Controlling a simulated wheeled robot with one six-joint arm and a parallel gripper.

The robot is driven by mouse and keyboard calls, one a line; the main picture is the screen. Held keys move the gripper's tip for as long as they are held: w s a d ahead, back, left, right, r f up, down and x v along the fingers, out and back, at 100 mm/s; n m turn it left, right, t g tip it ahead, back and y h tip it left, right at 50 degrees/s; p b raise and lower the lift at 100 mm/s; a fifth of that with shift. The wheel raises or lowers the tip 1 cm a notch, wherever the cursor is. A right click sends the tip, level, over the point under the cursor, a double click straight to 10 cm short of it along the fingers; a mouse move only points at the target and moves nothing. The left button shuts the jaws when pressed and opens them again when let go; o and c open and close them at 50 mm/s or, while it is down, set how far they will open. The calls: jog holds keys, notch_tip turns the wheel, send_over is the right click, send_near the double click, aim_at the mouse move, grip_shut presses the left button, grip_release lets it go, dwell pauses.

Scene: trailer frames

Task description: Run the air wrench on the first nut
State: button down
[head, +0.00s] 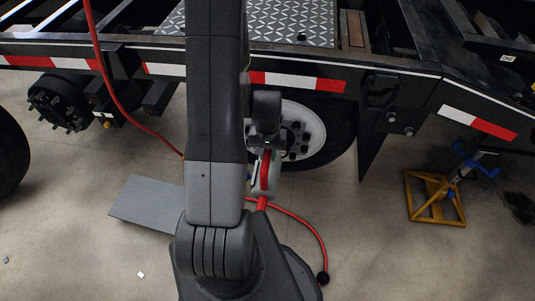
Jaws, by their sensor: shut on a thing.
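A white wheel rim (312,148) with dark nuts in a ring around its hub sits under the trailer frame. My gripper (264,142) is in front of the left part of this wheel. It is shut on the air wrench (265,184), a grey and red tool with a red hose at its lower end. My arm covers the left part of the wheel. I cannot see the wrench's socket clearly, so I cannot tell whether it touches a nut or which one.
The red hose (310,231) loops on the floor to the right, near a black ball. A grey slab (143,203) lies on the floor at left. A yellow and blue jack stand (436,197) stands at right. A bare dark hub (59,102) is at far left.

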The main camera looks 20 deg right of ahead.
jog(key=shift+w+d, duration=0.45)
jog(key=shift+w, duration=0.3)
jog(key=shift+w+d, duration=0.45)
jog(key=shift+w, duration=0.3)
jog(key=shift+w+d, duration=0.45)
jog(key=shift+w, duration=0.3)
jog(key=shift+w+d+r, duration=0.1)
jog(key=shift+w+d, duration=0.3)
jog(key=shift+w, duration=0.3)
jog(key=shift+w+d, duration=0.45)
jog(key=shift+w, duration=0.2)
jog(key=shift+w+d+r, duration=0.1)
jog(key=shift+w+d, duration=0.3)
jog(key=shift+w, duration=0.3)
dwell(2.9)
